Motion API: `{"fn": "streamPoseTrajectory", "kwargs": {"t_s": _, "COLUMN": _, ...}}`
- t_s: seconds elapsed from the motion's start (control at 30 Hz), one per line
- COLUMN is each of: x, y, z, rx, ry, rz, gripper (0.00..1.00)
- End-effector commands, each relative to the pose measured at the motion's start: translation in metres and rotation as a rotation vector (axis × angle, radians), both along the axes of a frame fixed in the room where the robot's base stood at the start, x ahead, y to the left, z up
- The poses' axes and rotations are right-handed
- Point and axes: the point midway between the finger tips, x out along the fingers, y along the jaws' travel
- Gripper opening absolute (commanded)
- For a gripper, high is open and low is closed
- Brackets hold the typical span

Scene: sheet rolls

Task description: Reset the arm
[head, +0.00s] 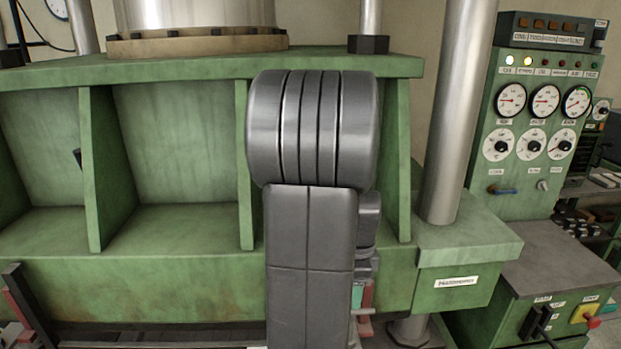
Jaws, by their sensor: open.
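My own grey arm stands in the middle of the head view, with a thick ribbed joint at the top and a broad link running down to the bottom edge. Smaller dark parts of my arm show just behind the right side of that link. My gripper's fingers do not show; the broad link may hide them. I see nothing held.
A large green press (170,272) fills the space behind my arm, with a steel column (455,110) at right. A control panel (538,118) with dials stands further right, above a grey-topped cabinet (540,258). A shelf with small items is at the far right.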

Motion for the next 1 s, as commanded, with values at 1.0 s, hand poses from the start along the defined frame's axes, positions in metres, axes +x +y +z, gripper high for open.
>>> {"fn": "streamPoseTrajectory", "kwargs": {"t_s": 1.0, "x": 0.000, "y": 0.000, "z": -0.076, "rx": 0.000, "ry": 0.000, "rz": 0.146, "gripper": 0.55}}
